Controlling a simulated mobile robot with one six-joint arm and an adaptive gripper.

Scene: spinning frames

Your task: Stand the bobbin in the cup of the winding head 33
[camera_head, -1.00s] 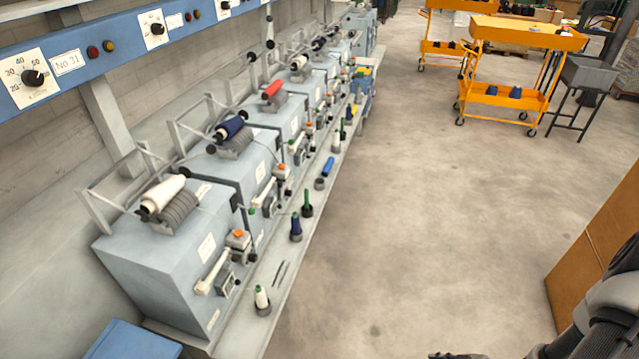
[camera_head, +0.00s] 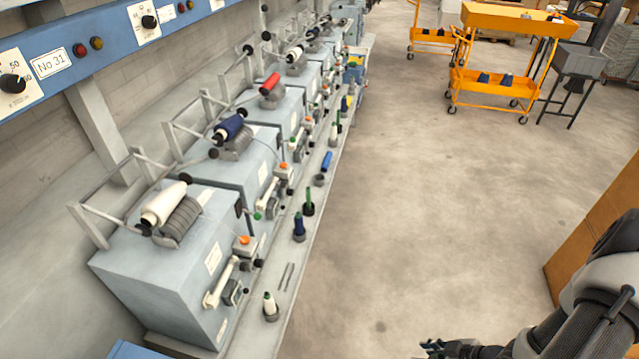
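A blue bobbin (camera_head: 327,161) lies tilted on the ledge beside the machines, at a dark cup (camera_head: 320,180) that shows no upright bobbin. I cannot tell whether they touch. Nearer along the ledge, a green bobbin (camera_head: 309,203), a navy bobbin (camera_head: 299,226) and a white bobbin with a green tip (camera_head: 269,303) stand upright in dark cups. No number 33 is readable; only a "No 31" label (camera_head: 52,63) shows on the blue rail. My gripper (camera_head: 433,346) is at the bottom edge, over the floor, far from the blue bobbin. Its fingers are too small and cut off to judge.
Winding machines (camera_head: 165,270) stand in a row along the left wall. A thin tool (camera_head: 287,276) lies on the ledge. Orange trolleys (camera_head: 505,85) and a grey stand (camera_head: 575,65) are at the back right. A cardboard box (camera_head: 590,225) stands at right. The middle floor is clear.

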